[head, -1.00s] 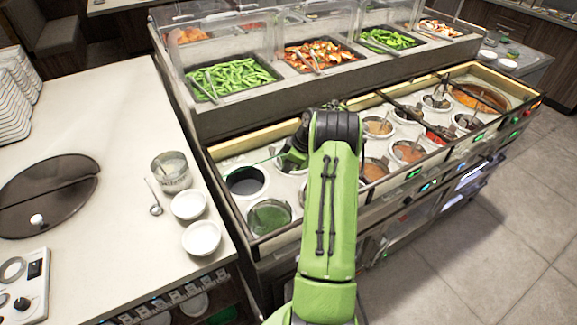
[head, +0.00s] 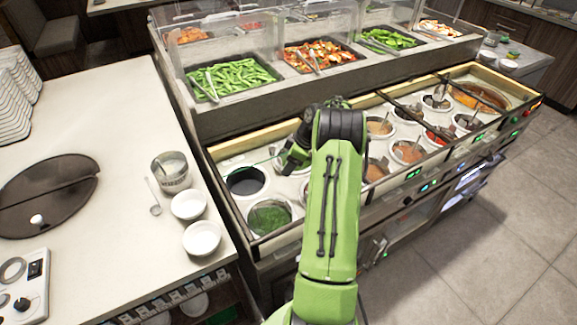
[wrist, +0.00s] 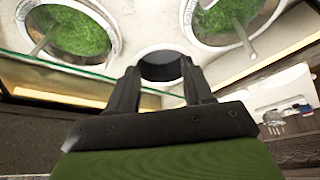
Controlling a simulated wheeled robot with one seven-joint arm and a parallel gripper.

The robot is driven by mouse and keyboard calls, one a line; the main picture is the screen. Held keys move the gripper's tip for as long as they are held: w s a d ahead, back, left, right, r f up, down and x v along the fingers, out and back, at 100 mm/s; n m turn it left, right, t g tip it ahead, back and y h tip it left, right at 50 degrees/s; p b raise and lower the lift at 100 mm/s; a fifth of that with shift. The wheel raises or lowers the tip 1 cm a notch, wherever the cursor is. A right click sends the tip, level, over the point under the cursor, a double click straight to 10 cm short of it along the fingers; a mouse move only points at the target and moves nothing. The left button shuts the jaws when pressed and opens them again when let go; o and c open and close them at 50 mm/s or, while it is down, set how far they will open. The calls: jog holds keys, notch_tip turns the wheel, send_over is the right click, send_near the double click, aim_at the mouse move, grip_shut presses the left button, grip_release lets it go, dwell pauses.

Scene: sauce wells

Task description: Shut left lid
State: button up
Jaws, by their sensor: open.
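The left lid seems to be a clear pane; its thin green edge (head: 258,162) shows above the left sauce wells in the head view. A similar green glass edge (wrist: 65,66) runs slantwise left of my fingers in the wrist view. How far the lid is open is hard to tell. My gripper (wrist: 161,70) is open and empty, its two dark fingers apart. In the head view my gripper (head: 288,160) is a dark shape over the left end of the well counter, partly hidden by my green arm. I cannot tell whether it touches the pane.
A dark sauce well (head: 246,181) and a green sauce well (head: 268,216) lie left of my arm. More wells with ladles (head: 407,151) are to the right. Glass-fronted food trays (head: 232,78) stand behind. White bowls (head: 202,238) sit on the left counter.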

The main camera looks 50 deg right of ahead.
jog(key=p+v, duration=0.2)
jog(key=v, duration=1.2)
